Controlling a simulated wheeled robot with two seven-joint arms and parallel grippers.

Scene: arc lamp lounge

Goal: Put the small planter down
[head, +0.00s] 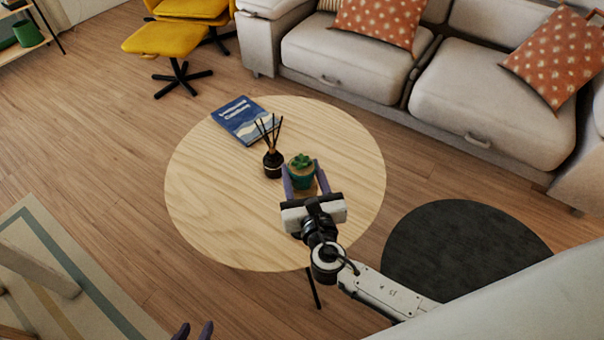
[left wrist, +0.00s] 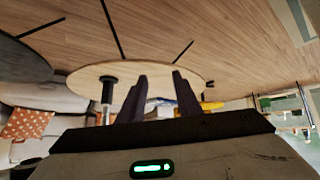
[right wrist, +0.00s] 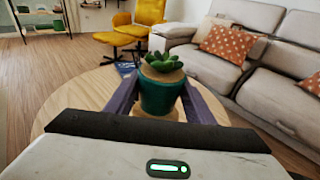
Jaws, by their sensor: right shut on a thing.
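The small planter (head: 301,178) is a teal pot with a green succulent, upright over the right part of the round wooden table (head: 215,215). It also shows in the right wrist view (right wrist: 160,97). My right gripper (head: 306,180) is shut on the pot, with one purple finger on each side. I cannot tell whether the pot's base touches the table; the gripper hides part of it. My left gripper (head: 193,331) shows only its fingertips at the bottom edge of the head view. In the left wrist view (left wrist: 162,85) its fingers are apart and empty.
A black reed diffuser (head: 272,162) stands close left of the planter. A blue book (head: 243,120) lies at the table's back left. The table's left and front are bare.

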